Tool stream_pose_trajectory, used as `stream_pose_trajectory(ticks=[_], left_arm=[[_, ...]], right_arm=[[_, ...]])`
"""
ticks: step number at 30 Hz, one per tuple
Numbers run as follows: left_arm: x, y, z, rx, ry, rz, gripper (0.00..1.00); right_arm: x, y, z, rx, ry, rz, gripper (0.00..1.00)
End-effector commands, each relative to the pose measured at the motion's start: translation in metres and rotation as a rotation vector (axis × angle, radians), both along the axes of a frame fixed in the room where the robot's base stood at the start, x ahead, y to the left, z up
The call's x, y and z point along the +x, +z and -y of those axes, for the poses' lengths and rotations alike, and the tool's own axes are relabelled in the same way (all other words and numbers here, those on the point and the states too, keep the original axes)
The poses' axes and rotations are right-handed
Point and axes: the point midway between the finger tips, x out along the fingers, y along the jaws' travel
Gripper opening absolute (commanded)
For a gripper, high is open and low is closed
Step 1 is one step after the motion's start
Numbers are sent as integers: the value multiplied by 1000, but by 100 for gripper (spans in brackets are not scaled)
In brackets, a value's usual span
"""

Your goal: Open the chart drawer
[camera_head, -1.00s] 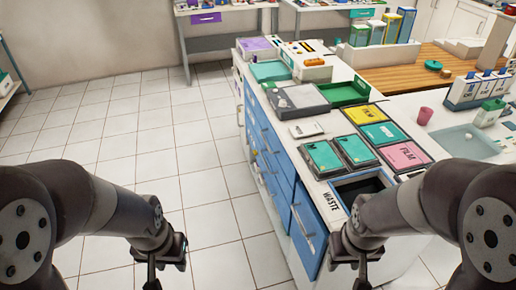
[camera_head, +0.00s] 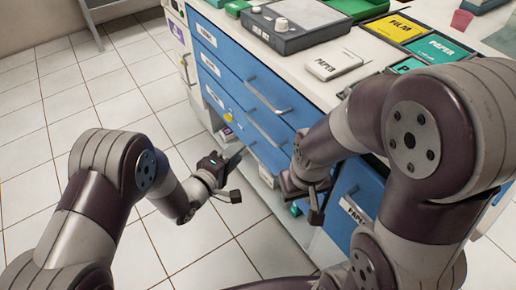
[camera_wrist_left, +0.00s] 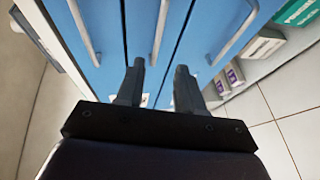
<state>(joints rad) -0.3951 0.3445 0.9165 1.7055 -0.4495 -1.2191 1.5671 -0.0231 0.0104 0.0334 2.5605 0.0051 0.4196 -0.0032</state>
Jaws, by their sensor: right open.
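The blue drawer front (camera_head: 235,72) of the cabinet carries stacked drawers with small white labels and silver bar handles. I cannot make out which label reads chart. All the drawers visible look shut. My left gripper (camera_head: 238,176) is in front of the lower drawers, beside the cabinet. In the left wrist view my left gripper (camera_wrist_left: 158,85) has its two fingers apart with nothing between the tips. A vertical-looking handle (camera_wrist_left: 160,30) lies ahead between them, apparently apart from the fingers. My right gripper (camera_head: 312,200) is open near the drawers at the right, partly hidden by its arm.
A low shelf under the drawers holds a green box (camera_wrist_left: 298,14) and purple-labelled containers (camera_wrist_left: 232,76). The countertop (camera_head: 385,45) carries a grey device (camera_head: 285,25), a paper box (camera_head: 334,64) and coloured trays. Tiled floor (camera_head: 110,80) is clear at the left.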

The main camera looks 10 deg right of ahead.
Motion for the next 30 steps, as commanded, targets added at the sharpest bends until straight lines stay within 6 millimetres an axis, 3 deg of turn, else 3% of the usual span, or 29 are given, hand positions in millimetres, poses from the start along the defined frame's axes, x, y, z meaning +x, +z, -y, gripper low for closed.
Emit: stream_pose_trajectory(ticks=[9, 15, 26, 30], left_arm=[[49, -15, 55, -7, -2, 2, 37], [74, -20, 80, -6, 0, 2, 37], [82, -19, 87, -5, 2, 0, 37], [82, -19, 87, -5, 2, 0, 0]], right_arm=[[0, -25, 0, 0, 0, 1, 43], [0, -35, 0, 0, 0, 1, 43], [0, -36, 0, 0, 0, 1, 43], [0, -36, 0, 0, 0, 1, 43]])
